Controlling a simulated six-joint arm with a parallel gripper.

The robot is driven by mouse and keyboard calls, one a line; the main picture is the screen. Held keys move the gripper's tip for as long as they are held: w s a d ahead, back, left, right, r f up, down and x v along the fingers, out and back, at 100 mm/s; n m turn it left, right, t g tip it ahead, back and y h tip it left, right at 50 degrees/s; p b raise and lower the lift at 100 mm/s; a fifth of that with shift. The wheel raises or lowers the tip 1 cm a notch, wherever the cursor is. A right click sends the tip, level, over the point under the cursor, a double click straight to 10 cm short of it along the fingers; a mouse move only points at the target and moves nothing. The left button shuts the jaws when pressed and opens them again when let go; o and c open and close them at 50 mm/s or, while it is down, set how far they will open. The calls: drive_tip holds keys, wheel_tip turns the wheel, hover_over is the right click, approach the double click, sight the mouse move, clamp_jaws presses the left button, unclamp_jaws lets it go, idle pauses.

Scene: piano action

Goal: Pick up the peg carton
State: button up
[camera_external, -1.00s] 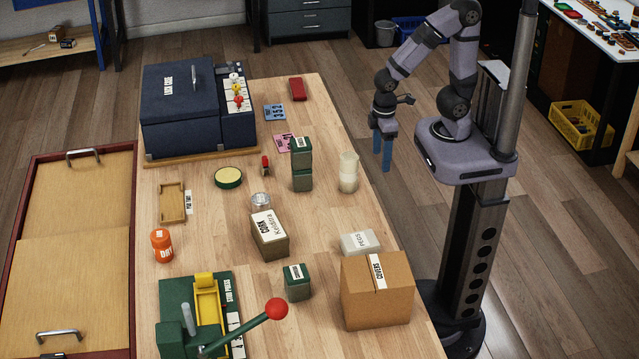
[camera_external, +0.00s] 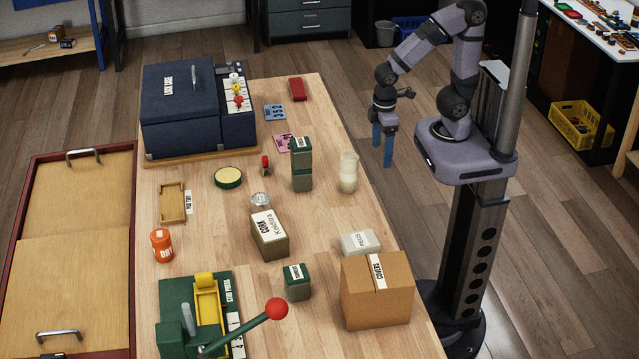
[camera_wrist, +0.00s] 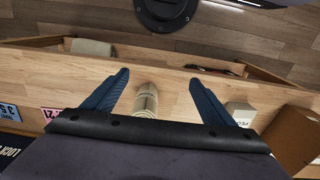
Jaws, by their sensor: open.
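The peg carton (camera_external: 359,242) is a small pale box labelled PEGS. It sits on the wooden table just behind the larger brown COVERS box (camera_external: 376,290), which hides part of its front. In the wrist view the peg carton (camera_wrist: 240,113) shows at the right, beyond the right finger, beside the brown box (camera_wrist: 292,140). My gripper (camera_external: 383,147) is open and empty with blue fingers pointing down, off the table's right edge and well away from the carton. In the wrist view my gripper (camera_wrist: 164,88) has its fingers spread wide, with a pale cylinder between them in the picture.
The pale stacked cylinder (camera_external: 348,173) stands near the table's right edge. Stacked green boxes (camera_external: 302,165), a CORK box (camera_external: 269,234) and a green box (camera_external: 297,282) stand left of the carton. A red-knobbed press lever (camera_external: 276,309) sticks up at the front. Bare tabletop lies between cylinder and carton.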

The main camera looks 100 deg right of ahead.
wheel_tip(320, 180, up, 3)
drive_tip(key=t+y, duration=0.3)
drive_tip(key=t, duration=0.6)
hover_over(363, 239)
drive_tip(key=f, duration=0.6)
drive_tip(key=shift+a+f+b, duration=0.25)
drive_tip(key=shift+f+b, duration=0.05)
drive_tip(key=shift+f, duration=0.1)
drive_tip(key=shift+s+a+t, duration=0.1)
drive_tip(key=shift+a+t, duration=0.3)
drive_tip(key=shift+t, duration=0.2)
drive_tip(key=shift+s+a+r+m+t+h, duration=0.15)
drive_tip(key=shift+s+m+t+h, duration=0.2)
drive_tip(key=shift+t, duration=0.35)
drive_tip(key=s+r+n+t+h, duration=0.1)
drive_tip(key=s+r+n+t, duration=0.1)
drive_tip(key=s+r+t, duration=0.45)
drive_tip(key=shift+m, duration=0.25)
drive_tip(key=f, duration=0.9)
drive_tip(key=w+d+f, duration=0.1)
drive_tip(key=f, duration=0.4)
drive_tip(key=shift+w, duration=1.05)
drive_tip(key=shift+w+d+p, duration=0.15)
drive_tip(key=shift+w+p, duration=0.55)
drive_tip(key=shift+w, duration=0.4)
drive_tip(key=shift+w+d+p, duration=0.1)
drive_tip(key=shift+w+p, duration=0.6)
drive_tip(key=shift+w, duration=0.35)
drive_tip(key=shift+w+a+f, duration=0.1)
drive_tip(key=shift+w, duration=0.4)
